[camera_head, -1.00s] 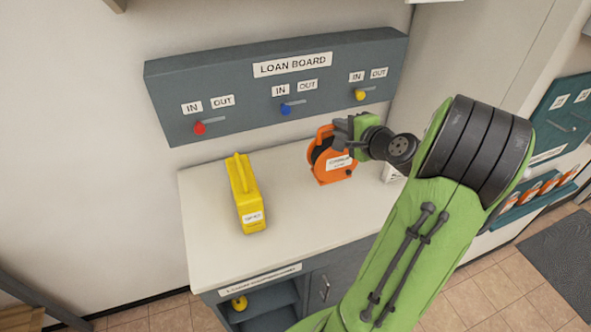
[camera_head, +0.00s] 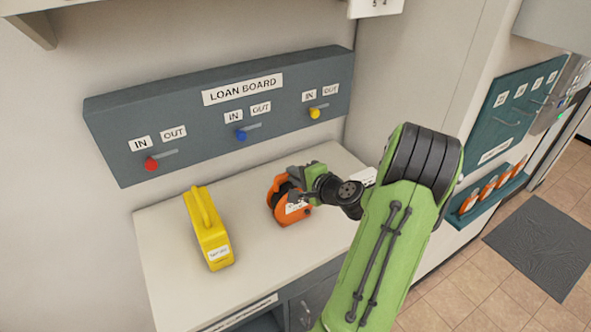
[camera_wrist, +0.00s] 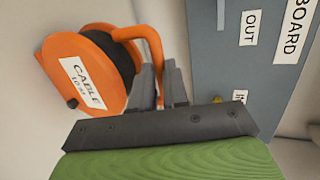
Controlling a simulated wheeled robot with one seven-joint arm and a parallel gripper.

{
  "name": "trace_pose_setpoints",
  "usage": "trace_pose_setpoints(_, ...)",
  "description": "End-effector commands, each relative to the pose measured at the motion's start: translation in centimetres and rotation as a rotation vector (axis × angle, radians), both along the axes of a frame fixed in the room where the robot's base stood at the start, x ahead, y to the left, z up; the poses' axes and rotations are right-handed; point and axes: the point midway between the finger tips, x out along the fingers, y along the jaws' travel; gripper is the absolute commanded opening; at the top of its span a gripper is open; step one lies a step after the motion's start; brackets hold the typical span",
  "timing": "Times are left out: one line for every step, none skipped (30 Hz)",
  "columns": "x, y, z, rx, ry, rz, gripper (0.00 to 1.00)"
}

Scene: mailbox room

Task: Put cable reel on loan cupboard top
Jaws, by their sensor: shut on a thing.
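The orange cable reel (camera_head: 285,210), with a black drum and a white label, is at the loan cupboard top (camera_head: 170,275), right of its middle. In the head view it appears at or just above the surface; I cannot tell whether it touches. My gripper (camera_head: 305,176) is shut on the reel's orange handle. In the wrist view the dark fingers (camera_wrist: 160,88) close around the handle, and the reel (camera_wrist: 95,70) hangs to their left with its label reading CABLE. My arm hides the right part of the cupboard top.
A yellow case with a handle (camera_head: 208,230) stands on the cupboard top to the left of the reel. The loan board (camera_head: 220,115) with red, blue and yellow knobs is on the wall behind. A small white card (camera_head: 365,177) lies near the back right. The front left top is clear.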

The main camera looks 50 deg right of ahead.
Motion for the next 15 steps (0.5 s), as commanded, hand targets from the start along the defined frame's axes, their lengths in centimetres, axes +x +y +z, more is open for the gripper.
trace_pose_setpoints(0.12, 0.01, 0.42, -0.004, -0.008, 0.001, 0.00)
trace_pose_setpoints(0.12, 0.01, 0.43, -0.004, -0.008, 0.001, 0.00)
trace_pose_setpoints(0.13, 0.01, 0.44, -0.004, -0.008, 0.001, 0.00)
trace_pose_setpoints(0.13, 0.01, 0.40, -0.004, -0.008, 0.001, 0.00)
trace_pose_setpoints(0.13, 0.02, 0.32, -0.004, -0.008, 0.001, 0.00)
trace_pose_setpoints(0.13, 0.01, 0.18, -0.004, -0.008, 0.001, 0.00)
trace_pose_setpoints(0.13, 0.01, 0.08, -0.003, -0.008, 0.001, 0.00)
trace_pose_setpoints(0.12, 0.01, 0.00, -0.004, -0.007, 0.002, 0.00)
trace_pose_setpoints(0.00, 0.00, -0.20, 0.000, 0.000, 0.000, 0.20)
trace_pose_setpoints(0.00, 0.00, -0.18, 0.000, 0.000, 0.000, 0.25)
trace_pose_setpoints(0.00, 0.00, -0.17, 0.000, 0.000, 0.000, 0.30)
trace_pose_setpoints(0.00, 0.00, -0.16, 0.000, 0.000, 0.000, 0.36)
trace_pose_setpoints(0.00, 0.01, -0.16, 0.000, 0.000, 0.000, 0.40)
trace_pose_setpoints(0.00, 0.01, -0.16, 0.000, 0.000, 0.000, 0.40)
trace_pose_setpoints(0.00, 0.01, -0.15, 0.000, 0.000, 0.000, 0.40)
